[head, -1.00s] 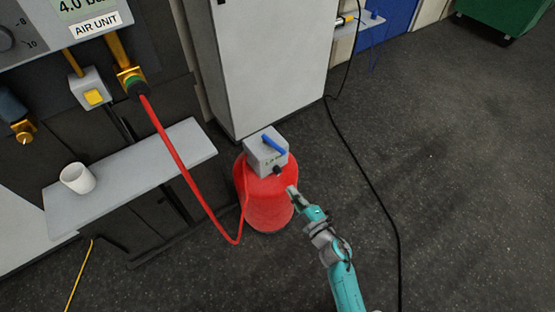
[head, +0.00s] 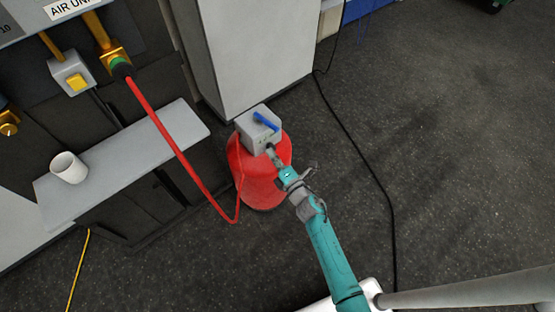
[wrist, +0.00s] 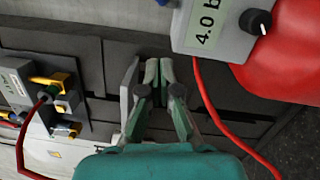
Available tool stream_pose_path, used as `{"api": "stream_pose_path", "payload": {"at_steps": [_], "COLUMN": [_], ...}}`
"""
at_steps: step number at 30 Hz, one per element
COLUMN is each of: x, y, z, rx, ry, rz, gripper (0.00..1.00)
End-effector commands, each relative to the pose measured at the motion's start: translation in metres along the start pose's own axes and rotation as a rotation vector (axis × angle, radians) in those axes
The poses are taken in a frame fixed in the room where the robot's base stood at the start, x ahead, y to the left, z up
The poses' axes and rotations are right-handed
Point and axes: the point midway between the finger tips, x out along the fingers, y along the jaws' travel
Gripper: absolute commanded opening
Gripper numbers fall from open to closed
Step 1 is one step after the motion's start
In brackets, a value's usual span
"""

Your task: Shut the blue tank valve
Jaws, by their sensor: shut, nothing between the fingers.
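The blue valve lever (head: 266,122) lies slantwise across the top of a grey box (head: 250,133) on the red tank (head: 250,180). In the wrist view a sliver of blue (wrist: 163,2) shows at the top edge, beside the box's 4.0 display (wrist: 207,22) and black knob (wrist: 256,21). My gripper (head: 269,149) is at the near side of the box, below the lever in the head picture. Its fingers (wrist: 159,68) are together and empty in the wrist view. Whether the tip touches the box is unclear.
A red hose (head: 170,142) runs from the air unit to the tank. A grey shelf (head: 130,168) holds a white cup (head: 69,167) at left. A grey cabinet (head: 250,55) stands behind the tank. A black cable (head: 365,155) crosses the open floor at right.

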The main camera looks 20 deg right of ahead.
Motion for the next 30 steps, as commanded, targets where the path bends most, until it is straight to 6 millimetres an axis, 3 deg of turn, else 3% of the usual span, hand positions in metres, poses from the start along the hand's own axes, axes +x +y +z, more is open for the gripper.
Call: {"api": "stream_pose_path", "payload": {"at_steps": [9, 18, 30], "x": [0.054, 0.059, 0.060], "y": [0.000, 0.000, 0.000], "z": [0.004, 0.036, 0.039], "rx": [0.000, 0.000, 0.002], "ry": [-0.001, -0.003, -0.001], "rz": [0.000, -0.001, -0.001], "gripper": [0.00, 0.00, 0.00]}}
